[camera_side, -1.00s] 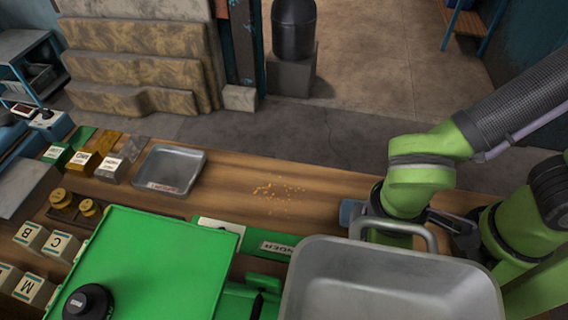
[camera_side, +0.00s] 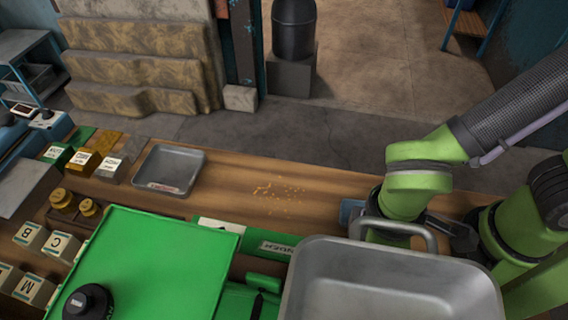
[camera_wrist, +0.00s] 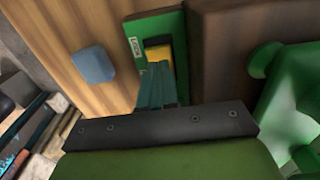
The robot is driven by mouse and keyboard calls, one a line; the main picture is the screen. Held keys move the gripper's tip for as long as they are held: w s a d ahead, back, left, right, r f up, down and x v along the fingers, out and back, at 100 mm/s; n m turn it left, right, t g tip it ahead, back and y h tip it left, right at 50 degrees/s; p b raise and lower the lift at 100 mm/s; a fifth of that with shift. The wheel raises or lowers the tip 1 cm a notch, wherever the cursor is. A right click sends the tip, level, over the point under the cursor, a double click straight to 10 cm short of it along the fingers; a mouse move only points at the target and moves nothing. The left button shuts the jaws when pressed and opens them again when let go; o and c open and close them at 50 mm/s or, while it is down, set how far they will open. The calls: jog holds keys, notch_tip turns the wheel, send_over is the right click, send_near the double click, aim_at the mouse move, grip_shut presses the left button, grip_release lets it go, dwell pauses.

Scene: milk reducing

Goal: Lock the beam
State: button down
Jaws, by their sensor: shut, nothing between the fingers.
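In the wrist view a green plate (camera_wrist: 138,24) carries a small label that seems to read LOCK. A yellow block (camera_wrist: 157,52) sits on this plate. My gripper (camera_wrist: 161,72) is shut and empty, its teal fingers reaching down over the plate at the yellow block. I cannot tell whether the tips touch the block, and they cover part of it. In the side view my fingertips are hidden behind the large grey metal pan (camera_side: 395,290). The beam itself cannot be made out clearly.
A blue block (camera_wrist: 93,65) lies left of the plate on the wooden bench, and also shows in the side view (camera_side: 350,211). A green machine part (camera_wrist: 290,95) stands on the right. A small grey tray (camera_side: 170,170) and several labelled weights (camera_side: 85,161) are farther left. Bench around the yellow crumbs is clear.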

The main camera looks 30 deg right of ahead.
jog(key=shift+f, duration=1.05)
dwell(0.4)
jog(key=shift+r, duration=3.55)
jog(key=shift+d+f, duration=0.1)
jog(key=shift+f, duration=0.05)
jog(key=w+d+r+m+t+y, duration=0.1)
jog(key=w+d+r+m+t, duration=0.2)
jog(key=d, duration=0.8)
jog(key=w+d+r+m+t+y, duration=0.1)
jog(key=w+d+r+m+t, duration=0.3)
jog(key=w+d+r+m, duration=0.4)
jog(key=d+m, duration=0.2)
jog(key=d, duration=0.1)
jog(key=shift+w, duration=0.2)
